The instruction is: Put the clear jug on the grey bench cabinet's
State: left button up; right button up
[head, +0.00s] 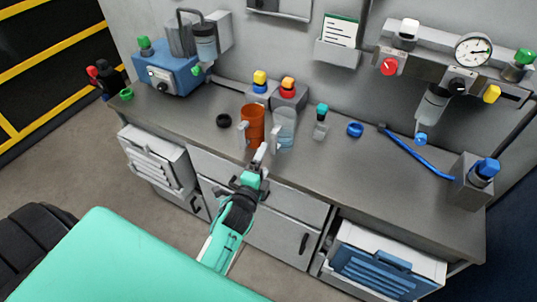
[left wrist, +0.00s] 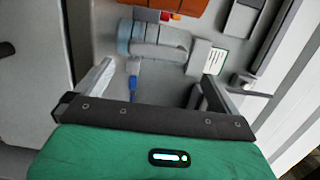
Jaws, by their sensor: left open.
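The clear jug (head: 285,125) stands upright on the grey bench cabinet's top (head: 340,172), just right of an orange jug (head: 252,122). In the left wrist view the clear jug (left wrist: 140,38) lies beyond the fingers, with the orange jug (left wrist: 175,12) at the top edge. My left gripper (head: 260,156) is at the front of the bench, in front of the two jugs. My right gripper is not in view.
A black ring (head: 223,121) lies left of the jugs. A small teal-capped bottle (head: 321,120), a blue ring (head: 355,130) and a blue hose (head: 415,153) are to the right. Below are an open blue-fronted drawer (head: 385,268) and a white drawer (head: 155,160).

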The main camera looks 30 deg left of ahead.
pick_arm(q)
jog(key=shift+s+d, duration=0.15)
jog(key=shift+s, duration=1.15)
jog(key=s+d+f+n+g+h, duration=0.1)
jog(key=s+d+f+n+g, duration=0.1)
jog(key=f, duration=0.8)
jog(key=s+d+f+n+g+h, duration=0.1)
jog(key=f+g, duration=0.2)
jog(key=f, duration=0.7)
jog(key=s+d+f+n+g, duration=0.1)
jog(key=s+f+n+g, duration=0.1)
jog(key=s+f, duration=0.6)
jog(key=s+f+n+g, duration=0.2)
jog(key=s+f, duration=0.2)
jog(key=f, duration=0.7)
jog(key=s+a+f+n+g, duration=0.1)
jog(key=s+f, duration=0.4)
jog(key=s, duration=0.5)
jog(key=s+a+f+n+g, duration=0.2)
jog(key=s+f+n+g, duration=0.2)
jog(key=s, duration=0.5)
jog(key=s+a+f+n+g, duration=0.1)
jog(key=s+f+n+g, duration=0.1)
jog(key=s+f, duration=0.5)
jog(key=s+g, duration=0.1)
jog(key=s, duration=0.2)
jog(key=shift+s+a+f, duration=0.2)
jog(key=shift+s+f, duration=0.1)
jog(key=shift+f, duration=0.1)
